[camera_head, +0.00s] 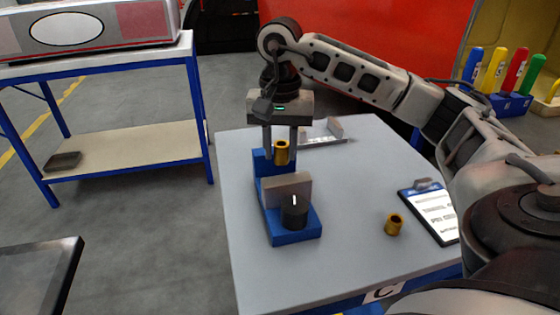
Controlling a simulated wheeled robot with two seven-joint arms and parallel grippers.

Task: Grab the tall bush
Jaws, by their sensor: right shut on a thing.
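A brass bush (281,152) is between the fingertips of my right gripper (280,150), which points down and is shut on it. This bush looks like the taller of two. It is upright at the back part of a blue fixture (291,238); I cannot tell whether it still touches the fixture. A shorter-looking brass bush (394,224) stands apart on the grey table (350,255), to the right of the fixture. My left gripper is not in view.
The fixture holds a grey plate (287,189) and a black cylinder (294,213). A clipboard (431,211) lies at the table's right side. A metal bracket (328,137) is behind the fixture. Colored-handled tools (514,70) stand at the far right. The table's front left is clear.

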